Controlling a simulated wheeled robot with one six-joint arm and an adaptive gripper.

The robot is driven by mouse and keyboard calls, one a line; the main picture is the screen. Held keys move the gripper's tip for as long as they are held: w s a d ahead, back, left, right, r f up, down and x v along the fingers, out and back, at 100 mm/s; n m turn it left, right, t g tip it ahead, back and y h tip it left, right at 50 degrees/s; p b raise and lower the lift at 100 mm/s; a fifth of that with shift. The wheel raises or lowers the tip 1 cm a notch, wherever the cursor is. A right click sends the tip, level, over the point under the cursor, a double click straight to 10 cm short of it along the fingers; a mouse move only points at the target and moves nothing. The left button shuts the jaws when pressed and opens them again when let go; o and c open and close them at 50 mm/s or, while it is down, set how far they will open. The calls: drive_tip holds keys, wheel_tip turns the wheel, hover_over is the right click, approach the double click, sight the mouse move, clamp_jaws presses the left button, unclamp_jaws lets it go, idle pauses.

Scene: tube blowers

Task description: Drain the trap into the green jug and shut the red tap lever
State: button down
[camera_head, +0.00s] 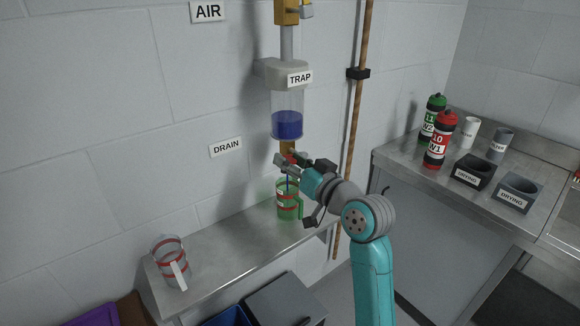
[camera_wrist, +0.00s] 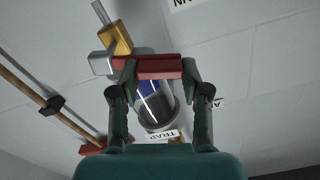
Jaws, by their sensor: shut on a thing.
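The clear trap (camera_head: 287,104) hangs on the wall under its TRAP label, with dark blue liquid (camera_head: 287,126) in its lower part. It also shows in the wrist view (camera_wrist: 156,104). A brass tap (camera_head: 286,146) sits below it, and its body (camera_wrist: 116,40) shows in the wrist view. My gripper (camera_head: 291,160) is at this tap; in the wrist view its fingers (camera_wrist: 159,70) are closed on the red tap lever (camera_wrist: 158,65). The green jug (camera_head: 288,204) stands upright on the shelf below the tap.
A clear jug with red bands (camera_head: 167,262) stands at the left of the metal shelf (camera_head: 220,258). A copper pipe (camera_head: 354,125) runs down the wall right of the trap. The shelf between the jugs is clear.

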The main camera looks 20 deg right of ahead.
drive_tip(key=m, duration=0.1)
drive_tip(key=d+r+m, duration=0.1)
drive_tip(key=m, duration=0.1)
drive_tip(key=r+m, duration=0.1)
drive_tip(key=m, duration=0.1)
drive_tip(key=shift+w+d+r, duration=0.25)
drive_tip(key=shift+w+d, duration=0.05)
drive_tip(key=shift+d, duration=0.1)
drive_tip(key=shift+w+d+r+m, duration=0.15)
drive_tip(key=shift+d+m, duration=0.1)
drive_tip(key=shift+m, duration=0.4)
drive_tip(key=shift+d+r+m, duration=0.15)
drive_tip(key=shift+d+m, duration=0.15)
drive_tip(key=shift+m, duration=0.4)
drive_tip(key=shift+w+d+r+m, duration=0.15)
drive_tip(key=shift+d+m, duration=0.1)
drive_tip(key=shift+m, duration=0.4)
drive_tip(key=c, duration=0.5)
unclamp_jaws()
drive_tip(key=shift+c, duration=0.2)
drive_tip(key=shift+s, duration=0.15)
drive_tip(key=v, duration=1.1)
drive_tip(key=shift+s+d, duration=0.2)
drive_tip(key=shift+s, duration=0.15)
